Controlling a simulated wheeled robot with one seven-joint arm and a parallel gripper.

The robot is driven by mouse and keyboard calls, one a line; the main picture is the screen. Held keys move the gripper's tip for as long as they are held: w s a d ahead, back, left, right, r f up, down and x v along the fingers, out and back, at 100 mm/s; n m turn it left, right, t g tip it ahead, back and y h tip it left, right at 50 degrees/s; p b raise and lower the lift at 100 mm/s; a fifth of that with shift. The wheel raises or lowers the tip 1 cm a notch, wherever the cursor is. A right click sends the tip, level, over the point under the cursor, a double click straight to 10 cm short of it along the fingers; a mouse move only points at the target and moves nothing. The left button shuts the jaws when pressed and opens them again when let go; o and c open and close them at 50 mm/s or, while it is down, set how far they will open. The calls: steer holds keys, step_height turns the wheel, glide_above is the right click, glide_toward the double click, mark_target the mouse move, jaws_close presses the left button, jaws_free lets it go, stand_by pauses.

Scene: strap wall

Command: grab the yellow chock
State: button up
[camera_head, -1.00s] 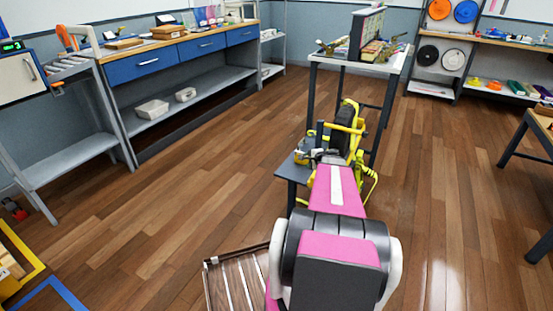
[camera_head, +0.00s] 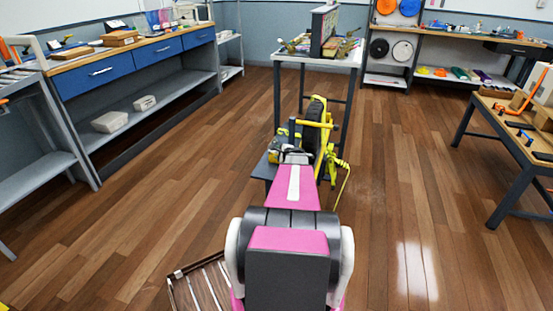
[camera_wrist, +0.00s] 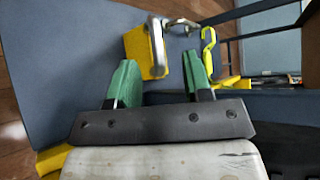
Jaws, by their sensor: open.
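The yellow chock (camera_wrist: 137,48) appears to be the yellow block on a blue-grey top in the wrist view. A bent grey metal piece (camera_wrist: 158,45) stands against its right side. My gripper (camera_wrist: 160,68) has its green-padded fingers apart, with nothing between the pads. The block lies just beyond the fingertips, mostly in line with the gap. In the head view my gripper (camera_head: 295,157) is small and partly hidden by my arm, above a low dark stand (camera_head: 263,168). I cannot clearly pick out the chock there.
A yellow hook (camera_wrist: 208,42) stands right of the block, close to the right finger. A yellow frame with a dark wheel (camera_head: 316,122) rises beside the stand. A white-topped table (camera_head: 345,60) is behind. A wooden-topped bench (camera_head: 500,125) stands right.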

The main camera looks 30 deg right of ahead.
mark_target(275, 152)
steer(key=x, duration=0.5)
steer(key=shift+a+f, duration=0.1)
steer(key=shift+f, duration=0.05)
steer(key=shift+s, duration=0.1)
jaws_close()
